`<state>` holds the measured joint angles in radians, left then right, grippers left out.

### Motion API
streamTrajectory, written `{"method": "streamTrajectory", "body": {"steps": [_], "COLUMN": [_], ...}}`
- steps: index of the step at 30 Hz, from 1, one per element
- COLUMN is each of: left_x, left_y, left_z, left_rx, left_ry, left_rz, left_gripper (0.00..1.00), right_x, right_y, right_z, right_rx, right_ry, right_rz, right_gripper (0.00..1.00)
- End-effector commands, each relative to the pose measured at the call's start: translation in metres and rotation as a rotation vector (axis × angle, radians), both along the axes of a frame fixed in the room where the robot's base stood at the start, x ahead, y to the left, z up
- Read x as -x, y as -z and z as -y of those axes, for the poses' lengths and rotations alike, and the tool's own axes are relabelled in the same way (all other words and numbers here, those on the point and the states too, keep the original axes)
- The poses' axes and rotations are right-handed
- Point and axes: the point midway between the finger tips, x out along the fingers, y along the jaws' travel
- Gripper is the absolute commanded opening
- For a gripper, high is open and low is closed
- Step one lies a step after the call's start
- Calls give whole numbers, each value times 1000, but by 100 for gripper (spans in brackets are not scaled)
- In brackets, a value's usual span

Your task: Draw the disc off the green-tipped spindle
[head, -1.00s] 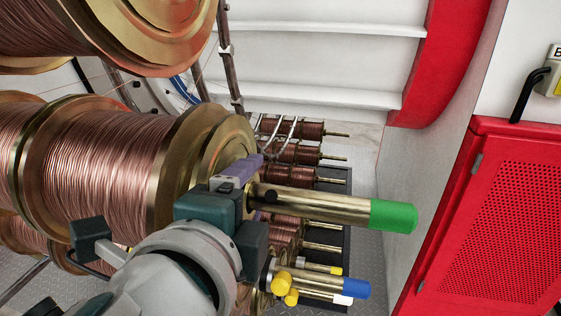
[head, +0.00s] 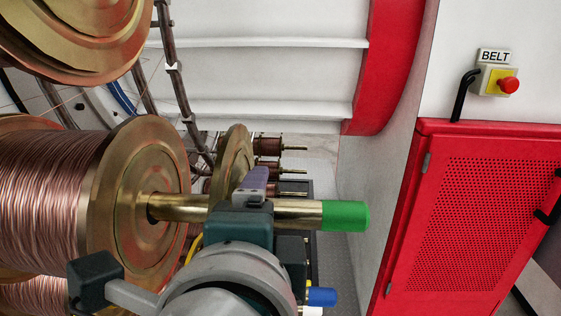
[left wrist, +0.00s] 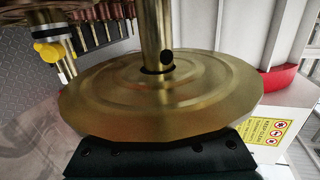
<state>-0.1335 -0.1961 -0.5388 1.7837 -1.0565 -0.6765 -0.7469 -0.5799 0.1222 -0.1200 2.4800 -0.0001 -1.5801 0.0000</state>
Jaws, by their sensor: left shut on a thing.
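The green-tipped spindle (head: 295,213) is a brass rod pointing right in the head view, with a green end (head: 345,216). The brass disc (head: 231,160) is around the spindle, partway along its bare length and apart from the copper-wound spool (head: 65,190). My left gripper (head: 254,182) is shut on the disc's rim, and its body hides part of the disc and spindle. My right gripper is not in view.
A blue-tipped spindle (head: 322,297) is below the green one. Another large spool (head: 80,40) hangs at upper left. A red perforated cabinet (head: 480,215) stands at right, below a red BELT stop button (head: 508,85). Open space lies between the green tip and the cabinet.

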Motion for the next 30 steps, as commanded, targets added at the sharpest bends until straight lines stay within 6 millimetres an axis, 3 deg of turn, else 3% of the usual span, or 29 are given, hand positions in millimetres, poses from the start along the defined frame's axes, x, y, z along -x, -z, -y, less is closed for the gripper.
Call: {"method": "streamTrajectory", "body": {"steps": [14,30], "left_x": [0,1], "left_y": [-2,0], "left_z": [5,41], "left_rx": [0,5], "left_ry": [1,1], "left_rz": [5,0], "left_gripper": [0,0], "right_x": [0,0], "right_y": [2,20], "right_z": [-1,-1], "right_rx": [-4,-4], "right_ry": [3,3], "right_rz": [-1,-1], "right_gripper": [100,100]}}
